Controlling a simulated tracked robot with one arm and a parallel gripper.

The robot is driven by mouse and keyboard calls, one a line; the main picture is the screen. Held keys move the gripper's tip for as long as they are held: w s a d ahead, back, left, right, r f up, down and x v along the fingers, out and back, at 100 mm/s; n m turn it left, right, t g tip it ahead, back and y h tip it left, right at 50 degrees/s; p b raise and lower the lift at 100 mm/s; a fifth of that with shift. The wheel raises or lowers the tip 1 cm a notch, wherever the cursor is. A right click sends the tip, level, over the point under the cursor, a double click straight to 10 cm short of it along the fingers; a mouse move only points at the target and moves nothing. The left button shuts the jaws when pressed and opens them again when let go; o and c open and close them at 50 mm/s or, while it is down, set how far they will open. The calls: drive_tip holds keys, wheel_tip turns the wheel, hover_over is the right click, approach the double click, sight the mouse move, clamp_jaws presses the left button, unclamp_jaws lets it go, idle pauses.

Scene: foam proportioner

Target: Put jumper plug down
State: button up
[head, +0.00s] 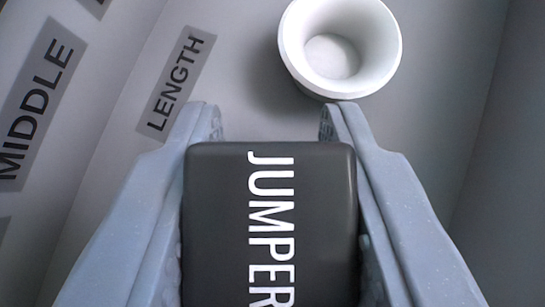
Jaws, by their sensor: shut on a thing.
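The jumper plug (220,230) is a dark grey block with rounded edges and the white word "JUMPER" on its face. It fills the lower middle of the head view, and its lower end runs out of the picture. My gripper (272,122) has blue-grey fingers on the left and right sides of the plug and is shut on it. The fingertips reach a little past the plug's upper edge. What lies under the plug is hidden, and I cannot tell its height above the surface.
A white round cup (300,62), open at the top, stands just beyond the fingertips at the upper right. A grey wall (500,170) rises at the right. Bare surface shows between the cup and "LENGTH".

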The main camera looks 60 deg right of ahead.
drive_tip(key=o, duration=1.1)
drive_tip(key=shift+w+d+f, duration=0.1)
drive_tip(key=b+v, duration=0.1)
drive_tip(key=v, duration=1.1)
